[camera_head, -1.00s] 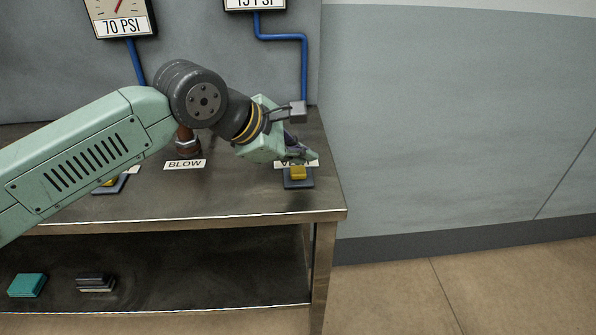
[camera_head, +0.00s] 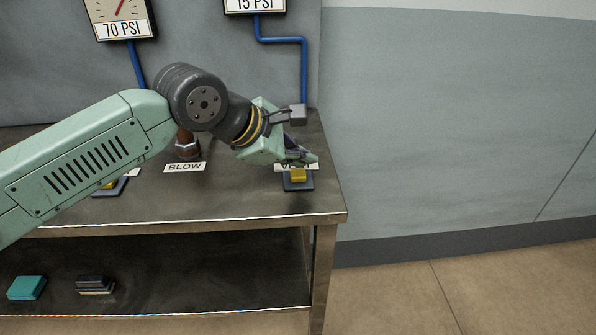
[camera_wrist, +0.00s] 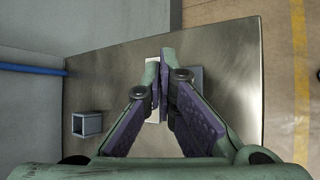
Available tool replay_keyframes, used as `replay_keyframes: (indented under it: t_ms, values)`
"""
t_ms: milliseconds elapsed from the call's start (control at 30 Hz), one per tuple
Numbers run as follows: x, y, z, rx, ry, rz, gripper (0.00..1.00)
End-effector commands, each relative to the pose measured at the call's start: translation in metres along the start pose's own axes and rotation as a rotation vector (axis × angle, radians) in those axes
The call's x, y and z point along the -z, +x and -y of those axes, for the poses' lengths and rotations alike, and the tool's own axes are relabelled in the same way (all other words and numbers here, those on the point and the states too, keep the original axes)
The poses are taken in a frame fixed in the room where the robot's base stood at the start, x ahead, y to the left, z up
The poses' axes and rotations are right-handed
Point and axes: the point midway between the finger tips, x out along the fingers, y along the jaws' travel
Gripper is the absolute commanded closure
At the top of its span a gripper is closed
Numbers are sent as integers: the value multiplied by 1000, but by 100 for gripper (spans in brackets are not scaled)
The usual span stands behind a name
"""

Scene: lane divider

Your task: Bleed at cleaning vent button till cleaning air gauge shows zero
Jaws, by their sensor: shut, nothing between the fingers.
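The vent button (camera_head: 298,174) is yellow on a dark base at the right of the bench top. Its white label (camera_head: 283,167) is partly covered by my gripper. My gripper (camera_head: 312,159) is shut and empty, its tips close over the button's back edge; I cannot tell whether they touch it. In the wrist view my shut fingertips (camera_wrist: 163,66) lie between the white label (camera_wrist: 152,50) and the grey button base (camera_wrist: 197,76); the yellow top is hidden. A gauge (camera_head: 254,5) at the top edge reads 15 PSI, its dial out of frame.
Another gauge (camera_head: 120,18) reads 70 PSI. A BLOW label (camera_head: 184,167) and a brown fitting (camera_head: 187,144) are under my arm, with another yellow button (camera_head: 109,185) left. A blue pipe (camera_head: 304,70) runs down behind my gripper. The bench (camera_head: 230,206) ends just right of the vent button.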

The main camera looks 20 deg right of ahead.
Motion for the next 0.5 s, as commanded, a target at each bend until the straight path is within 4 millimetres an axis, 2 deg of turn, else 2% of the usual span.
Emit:
replay_keyframes:
  t_ms: [500]
  values:
    - [5, 7, 5, -1, 0, 1, 100]
